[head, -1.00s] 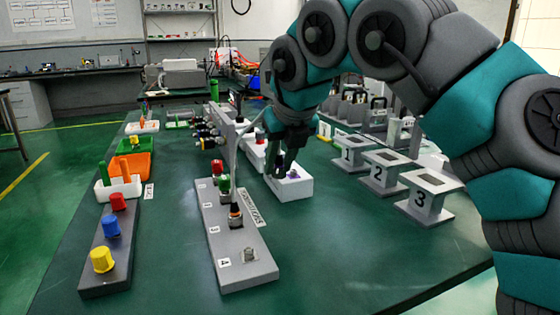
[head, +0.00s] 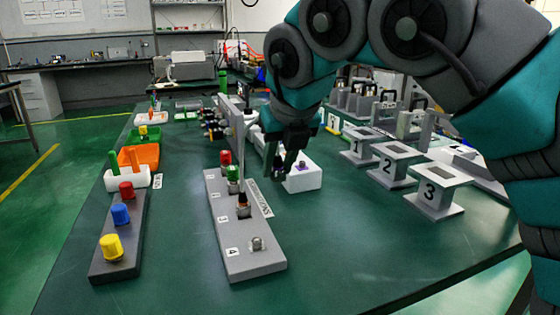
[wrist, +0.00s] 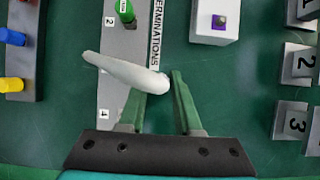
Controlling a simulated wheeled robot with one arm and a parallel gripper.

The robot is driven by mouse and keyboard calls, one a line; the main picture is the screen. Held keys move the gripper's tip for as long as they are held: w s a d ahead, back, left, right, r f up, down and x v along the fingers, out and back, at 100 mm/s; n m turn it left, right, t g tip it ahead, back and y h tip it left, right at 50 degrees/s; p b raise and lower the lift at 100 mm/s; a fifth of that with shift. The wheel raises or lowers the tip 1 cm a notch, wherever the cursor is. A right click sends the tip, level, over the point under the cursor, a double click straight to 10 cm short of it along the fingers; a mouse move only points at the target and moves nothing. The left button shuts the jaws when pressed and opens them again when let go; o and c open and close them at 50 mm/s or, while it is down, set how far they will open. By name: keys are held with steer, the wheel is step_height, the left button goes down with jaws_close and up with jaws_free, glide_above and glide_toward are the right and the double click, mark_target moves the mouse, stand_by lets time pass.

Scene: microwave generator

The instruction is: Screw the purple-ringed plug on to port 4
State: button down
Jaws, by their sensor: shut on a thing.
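My gripper (head: 289,166) hangs over the bench, left of a white block. In the wrist view its two green fingers (wrist: 160,108) are shut on the purple-ringed plug. The fingers hide its ring and lower end. Port 4 (head: 257,244) is a bare metal connector at the near end of the grey port strip (head: 240,265). It stands nearer the head camera than my gripper, to its left. In the wrist view the label 4 (wrist: 104,113) shows, but port 4 itself is hidden.
On the strip, port 3 holds a dark plug (head: 242,205); green (head: 233,174) and red (head: 226,158) caps stand farther back. The white block (head: 303,180) bears a purple square (wrist: 219,22). Numbered stands (head: 437,190) are at right, a coloured-cap rack (head: 113,262) at left.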

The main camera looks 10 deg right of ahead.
mark_target(257, 239)
steer(key=shift+s+a, duration=0.4)
steer(key=shift+s, duration=0.3)
steer(key=shift+s+a, duration=0.45)
steer(key=shift+s, duration=0.3)
steer(key=shift+s+a, duration=0.4)
steer(key=shift+s, duration=0.3)
steer(key=shift+s, duration=0.1)
steer(key=shift+s+a+p, duration=0.35)
steer(key=shift+s+a, duration=0.2)
steer(key=shift+s, duration=0.35)
steer(key=shift+s+a+p, duration=0.35)
steer(key=shift+s+a, duration=0.2)
steer(key=shift+s, duration=0.35)
steer(key=shift+f, duration=0.15)
steer(key=shift+f+b, duration=1.3)
steer(key=shift+f, duration=1.55)
steer(key=shift+p, duration=1.4)
steer(key=shift+f, duration=0.55)
